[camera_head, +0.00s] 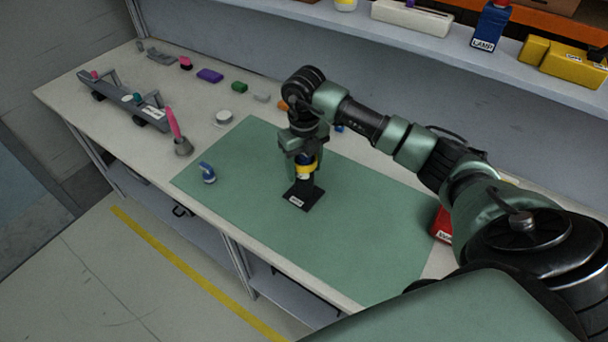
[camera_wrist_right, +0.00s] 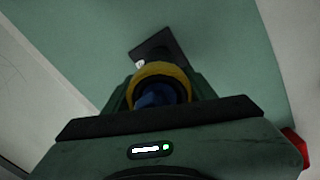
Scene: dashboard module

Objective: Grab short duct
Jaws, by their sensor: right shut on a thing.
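My right gripper (camera_head: 303,161) points down over the green mat and is shut on a round piece with a yellow band (camera_head: 307,171) and some blue. In the right wrist view this yellow-and-blue piece (camera_wrist_right: 160,70) sits between the fingers, with a dark opening and blue inside its yellow ring. I cannot tell for certain that it is the short duct. A black labelled stand (camera_head: 298,202) is on the mat directly below it; it also shows in the wrist view (camera_wrist_right: 158,46). Whether the piece touches the stand is hidden. My left gripper is not in view.
A small blue bent piece (camera_head: 208,173) stands on the green mat (camera_head: 250,215). A pink-handled tool in a grey holder (camera_head: 183,147) and a long grey rack (camera_head: 125,100) are to the left. Small coloured blocks line the back. A red labelled box (camera_head: 443,224) is at right.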

